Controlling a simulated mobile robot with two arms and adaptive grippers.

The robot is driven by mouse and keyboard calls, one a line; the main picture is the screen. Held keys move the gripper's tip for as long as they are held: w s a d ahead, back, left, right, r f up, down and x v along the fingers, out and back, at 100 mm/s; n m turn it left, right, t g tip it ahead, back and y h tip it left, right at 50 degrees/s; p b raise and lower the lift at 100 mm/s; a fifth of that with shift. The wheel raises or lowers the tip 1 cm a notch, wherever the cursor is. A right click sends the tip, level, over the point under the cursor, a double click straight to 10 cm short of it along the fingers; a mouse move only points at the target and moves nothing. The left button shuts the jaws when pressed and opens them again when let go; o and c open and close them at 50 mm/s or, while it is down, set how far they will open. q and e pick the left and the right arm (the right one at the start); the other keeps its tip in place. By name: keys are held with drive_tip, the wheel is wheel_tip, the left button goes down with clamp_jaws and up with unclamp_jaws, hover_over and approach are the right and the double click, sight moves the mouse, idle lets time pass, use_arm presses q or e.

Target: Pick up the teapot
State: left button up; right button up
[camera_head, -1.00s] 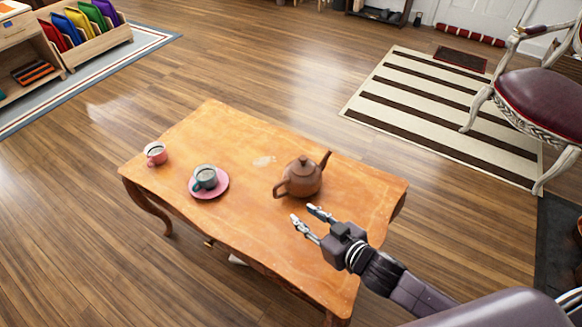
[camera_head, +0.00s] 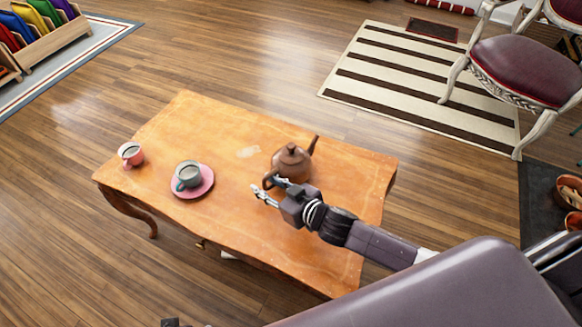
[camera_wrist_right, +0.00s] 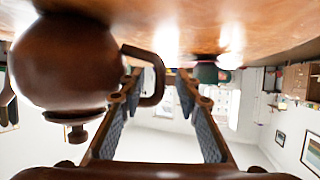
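The brown teapot (camera_head: 291,163) stands upright on the wooden table, its spout pointing up and right and its handle on the near left side. My right gripper (camera_head: 266,188) is open beside the handle, low over the table. In the right wrist view, which is upside down, the teapot (camera_wrist_right: 65,65) fills the left side. Its handle loop reaches in front of the left finger, toward the gap of the open gripper (camera_wrist_right: 158,80). I cannot tell whether a finger touches the handle.
The wooden table (camera_head: 225,230) also bears a teal cup (camera_head: 188,175) on a pink saucer (camera_head: 207,187) and a pink cup (camera_head: 131,154), all left of the teapot. A chair (camera_head: 520,70) and a striped rug (camera_head: 400,75) lie beyond to the right. The table's front middle is clear.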

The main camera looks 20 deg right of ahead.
drive_tip(key=shift+w+a+f, duration=0.15)
drive_tip(key=shift+w+a, duration=0.05)
drive_tip(key=shift+w, duration=0.15)
clamp_jaws()
drive_tip(key=shift+w+r, duration=0.1)
drive_tip(key=shift+r, duration=0.15)
